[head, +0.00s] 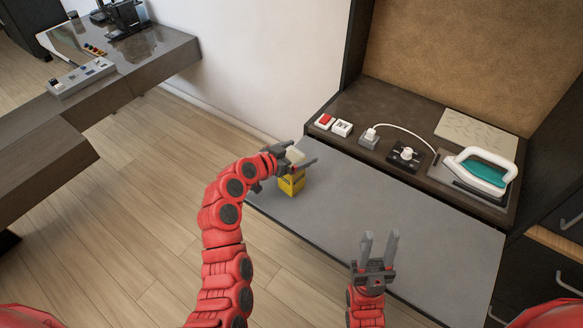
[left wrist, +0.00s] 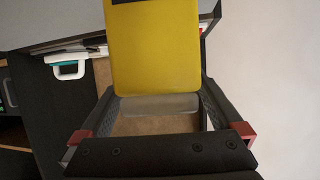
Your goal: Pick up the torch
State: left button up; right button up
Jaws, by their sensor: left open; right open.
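The torch is a yellow block (head: 291,184) with a pale top, standing on the grey pull-out shelf (head: 370,225) near its left end. My left gripper (head: 300,154) is at the torch's top, with its fingers open on either side of it. In the left wrist view, the yellow body (left wrist: 155,45) and its pale grey end (left wrist: 158,105) lie between the two fingers. Whether either finger touches it I cannot tell. My right gripper (head: 380,238) is open and empty over the shelf's front part.
Behind the shelf, a dark counter holds a red-and-white switch pair (head: 325,121), a plug (head: 369,138), a dark socket plate with a knob (head: 405,156) and a teal-and-white iron (head: 485,170). A desk with a power strip (head: 82,77) stands at left. The shelf's middle is clear.

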pick_arm(q)
grip_shut()
dwell(0.5)
